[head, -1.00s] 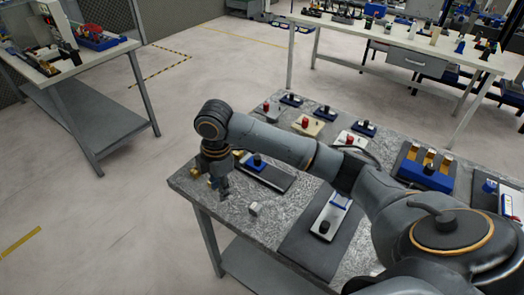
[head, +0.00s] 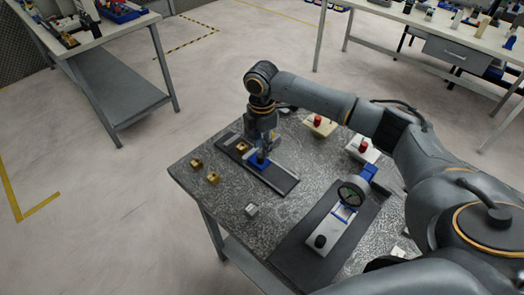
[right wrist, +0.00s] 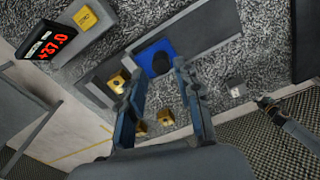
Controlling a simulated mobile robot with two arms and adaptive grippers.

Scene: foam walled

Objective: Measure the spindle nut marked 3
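Brass-coloured nuts lie at the far left of the speckled table: one nut (head: 196,163) and a second (head: 213,178) on the bare top, and a third (head: 243,148) on a dark tray (head: 284,181). The right wrist view also shows them, one nut (right wrist: 118,82) on the tray and two on the tabletop. No number is legible on them. My right gripper (head: 262,150) is above the tray, close to a blue block with a black knob (right wrist: 157,57). Its fingers are apart with nothing between them. A round dial gauge (head: 353,194) stands on a dark mat. My left gripper is out of view.
A small pale cube (head: 251,210) sits near the front edge. A white fixture with a black knob (head: 325,232) lies on the mat. Red-knobbed blocks (head: 319,126) stand farther back.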

